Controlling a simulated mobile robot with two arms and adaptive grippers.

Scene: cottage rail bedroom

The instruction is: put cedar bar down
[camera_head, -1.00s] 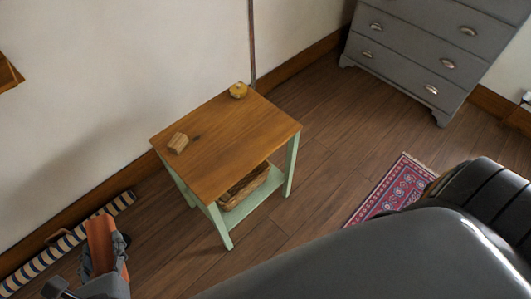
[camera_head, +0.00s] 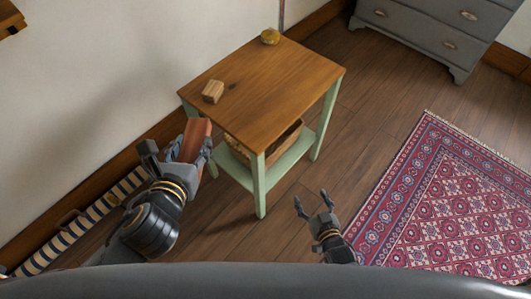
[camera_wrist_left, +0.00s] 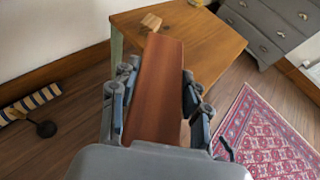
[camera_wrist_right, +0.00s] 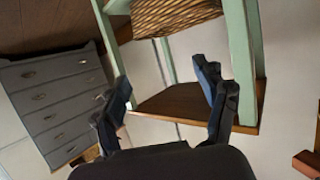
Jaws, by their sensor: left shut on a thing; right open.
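The cedar bar (camera_head: 195,138) is a reddish-brown block held between the fingers of my left gripper (camera_head: 180,158). In the left wrist view the bar (camera_wrist_left: 157,90) points forward, between both fingers, its far end near the table. My left gripper is beside the table's left front side in the head view. The side table (camera_head: 262,88) has a brown wooden top and pale green legs. My right gripper (camera_head: 317,205) is open and empty, low in front of the table. In the right wrist view its fingers (camera_wrist_right: 165,95) are apart, with the table beyond.
A basket (camera_head: 285,145) sits on the lower shelf. A striped roll (camera_head: 85,220) lies along the wall. The tabletop's middle and right are clear.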

